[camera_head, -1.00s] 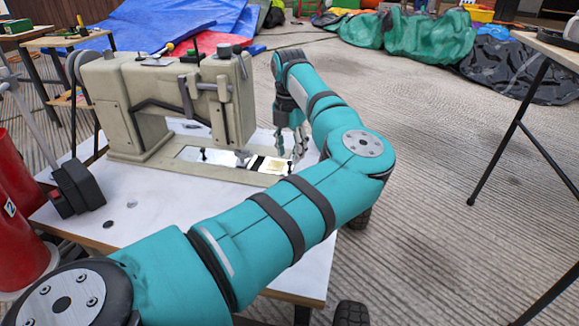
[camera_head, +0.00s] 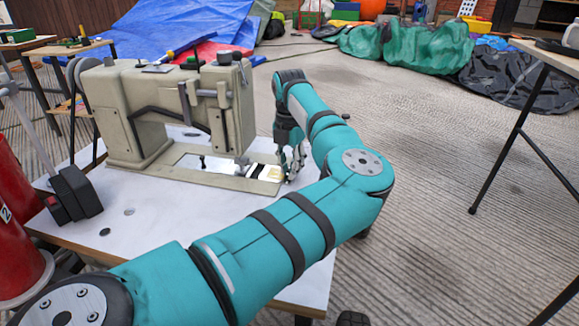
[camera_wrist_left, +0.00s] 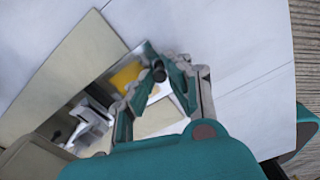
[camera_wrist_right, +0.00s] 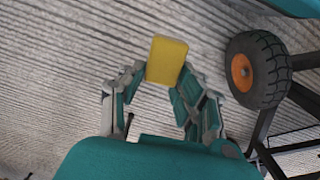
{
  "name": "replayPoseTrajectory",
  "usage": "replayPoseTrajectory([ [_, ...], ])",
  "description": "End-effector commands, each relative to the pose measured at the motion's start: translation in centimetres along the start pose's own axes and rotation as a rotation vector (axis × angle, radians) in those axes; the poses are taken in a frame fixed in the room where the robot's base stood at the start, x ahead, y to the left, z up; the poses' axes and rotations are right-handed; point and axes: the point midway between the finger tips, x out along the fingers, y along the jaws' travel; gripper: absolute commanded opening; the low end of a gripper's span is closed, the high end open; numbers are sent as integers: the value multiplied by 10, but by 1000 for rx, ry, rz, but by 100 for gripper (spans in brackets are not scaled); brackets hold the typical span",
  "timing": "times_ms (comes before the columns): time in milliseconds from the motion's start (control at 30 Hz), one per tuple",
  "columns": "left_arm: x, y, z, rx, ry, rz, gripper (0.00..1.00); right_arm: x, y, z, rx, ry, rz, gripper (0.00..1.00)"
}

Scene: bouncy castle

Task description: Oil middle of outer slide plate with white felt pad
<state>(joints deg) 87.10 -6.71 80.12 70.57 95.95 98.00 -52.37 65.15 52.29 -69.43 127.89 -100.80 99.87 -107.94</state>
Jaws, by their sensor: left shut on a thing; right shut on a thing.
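The beige sewing machine (camera_head: 150,105) stands on a white table. Bright metal plates (camera_head: 262,171) with a pale yellowish patch lie at the right end of its bed. My left gripper (camera_head: 290,165) is over that end, fingers downward. In the left wrist view, my left gripper (camera_wrist_left: 158,85) is shut on a small dark cylinder (camera_wrist_left: 158,71), mostly hidden by the fingers; a yellow patch (camera_wrist_left: 127,73) shows beside it. I cannot tell whether it touches the plate. My right gripper (camera_wrist_right: 165,85) is shut on a yellow pad (camera_wrist_right: 167,60) above the floor. No white felt pad is clearly visible.
The white tabletop (camera_head: 150,215) is mostly clear before the machine. A dark box (camera_head: 75,190) stands at its left, near red cylinders (camera_head: 15,240). Another table (camera_head: 545,60) is at the right. A black wheel (camera_wrist_right: 256,68) shows near my right gripper.

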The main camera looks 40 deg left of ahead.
Motion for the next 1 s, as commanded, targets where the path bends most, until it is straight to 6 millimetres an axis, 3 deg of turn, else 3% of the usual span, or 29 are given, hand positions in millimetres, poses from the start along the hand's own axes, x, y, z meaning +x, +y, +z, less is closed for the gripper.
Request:
replayPoseTrajectory([
  [267,-1,2,-1,-1,1,0,0,-2,0,0,0,0,0,6],
  [467,-4,24,-8,-3,1,0,0,-19,0,0,0,0,0,6],
  [733,0,28,-9,-3,1,3,0,-16,0,0,0,0,0,6],
  [767,0,28,-9,-3,1,4,17,-16,0,0,0,0,0,6],
  [800,0,28,-9,-4,1,4,22,-16,0,0,0,0,0,6],
  [900,0,28,-9,-3,1,3,35,-16,0,0,0,0,0,6],
  [1000,0,27,-9,-2,1,2,38,-16,0,0,0,0,0,6],
])
